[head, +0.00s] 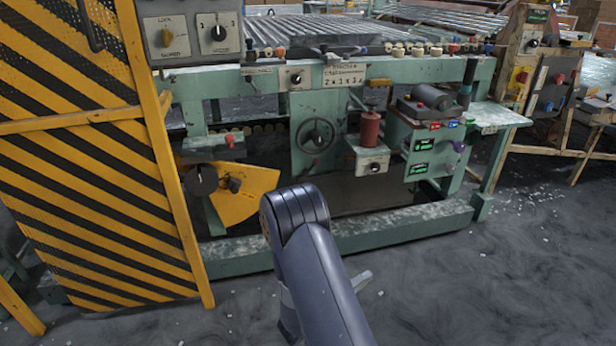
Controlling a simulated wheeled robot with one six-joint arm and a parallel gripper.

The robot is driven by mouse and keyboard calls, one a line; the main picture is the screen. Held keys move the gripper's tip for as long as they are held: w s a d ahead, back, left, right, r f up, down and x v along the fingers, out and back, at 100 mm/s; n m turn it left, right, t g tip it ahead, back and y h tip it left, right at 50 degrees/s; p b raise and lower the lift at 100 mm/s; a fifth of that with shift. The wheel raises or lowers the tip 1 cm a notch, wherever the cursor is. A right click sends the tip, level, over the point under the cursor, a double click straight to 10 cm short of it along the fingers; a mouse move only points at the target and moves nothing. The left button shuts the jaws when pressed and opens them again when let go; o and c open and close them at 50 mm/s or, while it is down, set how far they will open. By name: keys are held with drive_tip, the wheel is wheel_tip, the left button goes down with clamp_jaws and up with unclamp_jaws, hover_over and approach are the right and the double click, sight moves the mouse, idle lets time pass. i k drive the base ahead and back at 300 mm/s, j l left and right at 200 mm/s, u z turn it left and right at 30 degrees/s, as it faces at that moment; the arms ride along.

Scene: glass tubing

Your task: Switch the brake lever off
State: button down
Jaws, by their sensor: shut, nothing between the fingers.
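A green machine (290,75) with many controls stands in front of me. No control can be read as the brake lever at this size. Candidates are an upright dark handle (467,82) at the machine's right end and a small red-tipped control (230,141) on a box at the left. A red cylinder (370,130) stands on a small control box (372,163) near the middle. My dark arm rises from the bottom centre and bends at its elbow, below the machine's front. My gripper cannot be made out; the arm hides that area.
A yellow-black striped barrier (90,150) fills the left side. A handwheel (315,136) sits mid-machine, and a low green beam (400,222) runs along the floor in front. A wooden stand with controls (545,85) is at the right. The littered floor (510,270) is open at lower right.

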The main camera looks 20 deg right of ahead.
sight(316, 162)
drive_tip(key=i+l+u, duration=0.45)
drive_tip(key=i+l, duration=0.15)
drive_tip(key=i+l+u, duration=0.5)
drive_tip(key=i+l, duration=0.2)
drive_tip(key=l, duration=0.2)
